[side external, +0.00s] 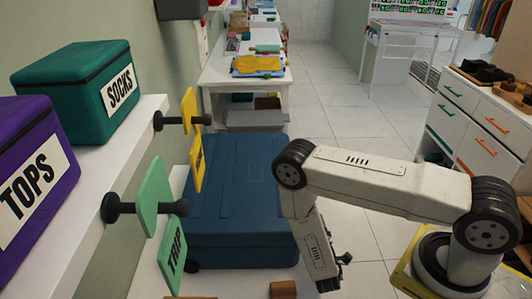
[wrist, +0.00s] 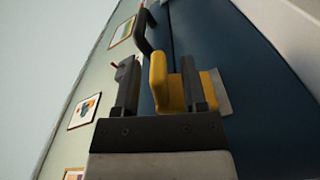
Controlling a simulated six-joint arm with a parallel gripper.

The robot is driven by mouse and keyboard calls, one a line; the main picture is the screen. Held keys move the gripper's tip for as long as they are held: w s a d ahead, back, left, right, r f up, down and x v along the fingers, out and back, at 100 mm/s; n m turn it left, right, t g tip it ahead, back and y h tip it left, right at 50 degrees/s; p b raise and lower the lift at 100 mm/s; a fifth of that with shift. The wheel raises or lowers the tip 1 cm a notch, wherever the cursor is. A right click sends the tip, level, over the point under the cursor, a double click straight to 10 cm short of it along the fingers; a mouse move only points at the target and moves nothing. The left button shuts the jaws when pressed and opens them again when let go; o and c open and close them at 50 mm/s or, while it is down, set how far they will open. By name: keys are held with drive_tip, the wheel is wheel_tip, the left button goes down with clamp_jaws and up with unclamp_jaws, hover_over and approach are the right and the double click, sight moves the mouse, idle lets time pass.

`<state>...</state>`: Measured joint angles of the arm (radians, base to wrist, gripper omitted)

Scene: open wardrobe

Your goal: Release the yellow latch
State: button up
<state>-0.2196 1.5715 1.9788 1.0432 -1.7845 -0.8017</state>
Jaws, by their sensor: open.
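The yellow latch (wrist: 160,84) shows in the wrist view in front of the dark blue suitcase (wrist: 205,40). Part of the yellow reaches behind my right finger. My gripper (wrist: 158,66) is open, with one dark finger on each side of the latch's upright part. The right finger looks close to the latch; I cannot tell whether it touches. The latch cannot be made out there.
A black handle (wrist: 145,32) shows above the latch. In the side view, green and yellow tags hang from black pegs (side external: 125,208) left of the suitcase. Green (side external: 75,105) and purple (side external: 25,160) boxes sit on the white shelf. Open floor (side external: 330,110) lies behind.

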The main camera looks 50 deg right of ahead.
drive_tip(key=shift+w+d, duration=0.15)
clamp_jaws()
drive_tip(key=shift+d+f+m, duration=0.1)
drive_tip(key=shift+m, duration=0.2)
drive_tip(key=shift+s+d+f+m, duration=0.2)
drive_tip(key=shift+f+m, duration=0.25)
drive_tip(key=shift+m, duration=0.65)
drive_tip(key=shift+s+f+m, duration=0.1)
drive_tip(key=shift+f+m, duration=0.25)
drive_tip(key=shift+m, duration=0.5)
drive_tip(key=shift+s+f+m, duration=0.1)
drive_tip(key=shift+f+m, duration=0.25)
drive_tip(key=shift+m, duration=0.5)
